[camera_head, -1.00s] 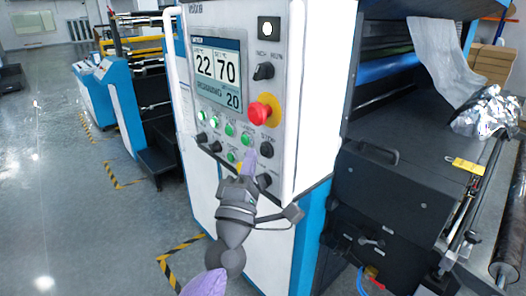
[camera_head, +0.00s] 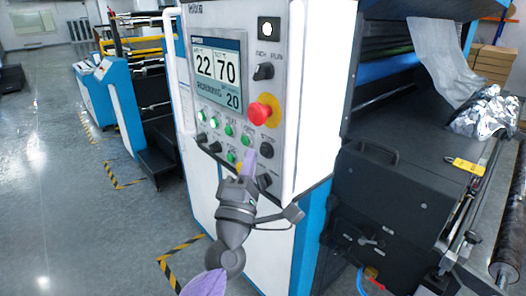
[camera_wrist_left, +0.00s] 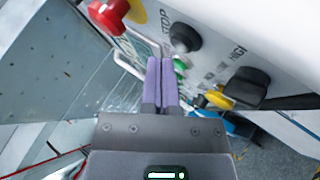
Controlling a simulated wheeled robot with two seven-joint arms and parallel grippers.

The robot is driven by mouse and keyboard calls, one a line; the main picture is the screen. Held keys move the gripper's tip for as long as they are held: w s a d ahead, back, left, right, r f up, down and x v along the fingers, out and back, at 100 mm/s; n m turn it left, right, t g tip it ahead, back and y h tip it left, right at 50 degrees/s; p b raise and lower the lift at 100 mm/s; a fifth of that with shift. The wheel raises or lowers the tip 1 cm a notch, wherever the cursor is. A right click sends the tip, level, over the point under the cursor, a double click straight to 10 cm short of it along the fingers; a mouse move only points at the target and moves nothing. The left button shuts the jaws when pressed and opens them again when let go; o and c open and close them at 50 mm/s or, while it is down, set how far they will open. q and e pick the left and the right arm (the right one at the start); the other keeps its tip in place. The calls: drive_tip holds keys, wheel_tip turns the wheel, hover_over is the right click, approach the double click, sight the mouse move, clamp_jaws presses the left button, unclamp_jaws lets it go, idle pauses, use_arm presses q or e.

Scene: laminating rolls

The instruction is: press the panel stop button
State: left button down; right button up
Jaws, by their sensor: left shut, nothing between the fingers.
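The control panel (camera_head: 228,150) stands upright on a white and blue cabinet, with its screen reading 22, 70 and 20. A black round button (camera_head: 267,150) sits below the red mushroom button (camera_head: 259,113) with its yellow collar. In the left wrist view this black button (camera_wrist_left: 185,38) has a label beside it that seems to read STOP. My left gripper (camera_head: 250,156) is shut and empty, its purple fingertips in front of the lower panel, just left of the black button. In the wrist view the fingertips (camera_wrist_left: 167,62) are close beside it; I cannot tell whether they touch anything.
Green buttons (camera_head: 229,130) line the panel left of the fingertips. A selector knob (camera_head: 264,72) is above the red button, and a black knob (camera_wrist_left: 247,86) is right of my fingers. A laminating machine (camera_head: 390,190) stands right of the cabinet; open floor lies left.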

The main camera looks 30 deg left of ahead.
use_arm(q)
drive_tip(key=shift+w, duration=0.15)
idle(0.6)
drive_tip(key=shift+w+d, duration=0.2)
drive_tip(key=shift+w, duration=0.05)
drive_tip(key=shift+w+d, duration=0.15)
drive_tip(key=shift+w, duration=0.25)
idle(0.6)
drive_tip(key=shift+s, duration=0.15)
drive_tip(key=shift+s+a, duration=0.3)
drive_tip(key=shift+s, duration=0.3)
drive_tip(key=s, duration=0.1)
drive_tip(key=s+a, duration=0.1)
drive_tip(key=s, duration=0.1)
drive_tip(key=s+a+p, duration=0.1)
drive_tip(key=shift+s, duration=0.35)
